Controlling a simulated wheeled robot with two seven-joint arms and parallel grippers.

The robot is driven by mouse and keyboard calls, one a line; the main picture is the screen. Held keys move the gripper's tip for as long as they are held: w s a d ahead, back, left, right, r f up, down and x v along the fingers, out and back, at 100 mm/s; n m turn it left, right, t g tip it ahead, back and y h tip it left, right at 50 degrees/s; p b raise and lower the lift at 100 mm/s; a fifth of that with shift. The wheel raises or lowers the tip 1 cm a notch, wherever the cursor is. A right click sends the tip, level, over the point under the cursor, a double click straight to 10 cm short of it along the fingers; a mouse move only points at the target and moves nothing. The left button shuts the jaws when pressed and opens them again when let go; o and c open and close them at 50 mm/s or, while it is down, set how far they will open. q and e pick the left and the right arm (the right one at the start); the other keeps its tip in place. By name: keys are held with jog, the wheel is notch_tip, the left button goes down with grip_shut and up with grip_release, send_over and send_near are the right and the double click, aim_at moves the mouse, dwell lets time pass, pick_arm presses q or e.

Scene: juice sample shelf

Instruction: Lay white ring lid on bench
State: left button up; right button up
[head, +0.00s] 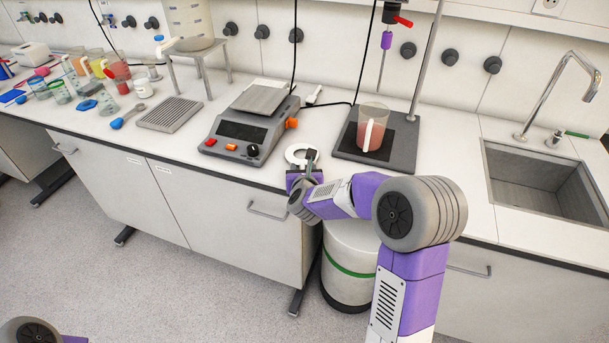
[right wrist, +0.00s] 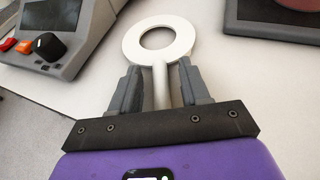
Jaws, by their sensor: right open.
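The white ring lid (head: 289,154) is at the bench's front edge, between the balance and the stand with the beaker. It looks flat on the bench (right wrist: 225,85), with no gap visible beneath it. In the right wrist view the flat ring (right wrist: 131,42) is ahead of the fingertips, and its straight handle points back between them. My right gripper (head: 304,168) is open, its fingers (right wrist: 158,78) on either side of the handle. A gap shows on each side of the handle. My left gripper is out of view; only a piece of my left arm shows at bottom left.
The balance (head: 243,132) stands left of the lid. The dark stand base (head: 345,151) with a beaker of red liquid (head: 371,128) is to the right. A sink (head: 545,180) is further right, glassware far left. Little bare bench surrounds the lid. A bin (head: 348,245) stands below.

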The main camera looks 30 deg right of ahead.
jog(key=shift+a+r+p, duration=0.1)
jog(key=shift+r+p, duration=0.25)
jog(key=shift+p, duration=0.05)
jog(key=shift+r+p, duration=0.35)
jog(key=shift+p, duration=0.15)
jog(key=v, duration=1.2)
jog(key=s+a+f+n+g+y, duration=0.1)
jog(key=a+f+n+g+y, duration=0.2)
jog(key=f+n, duration=0.65)
jog(key=s+a+f+n+g+y, duration=0.1)
jog(key=a+f+n+y, duration=0.2)
jog(key=a+f+n, duration=0.5)
jog(key=s+a+f+n+g+y, duration=0.2)
jog(key=s+a+f+n+g, duration=0.2)
jog(key=s+f+n, duration=0.5)
jog(key=s+a+f+n+g+y, duration=0.2)
jog(key=s+a+f+n+g, duration=0.1)
jog(key=s+f+n, duration=0.6)
jog(key=f+n, duration=0.1)
jog(key=n, duration=0.2)
jog(key=shift+a+g+p, duration=0.35)
jog(key=shift+g+p, duration=0.05)
jog(key=shift+s, duration=0.1)
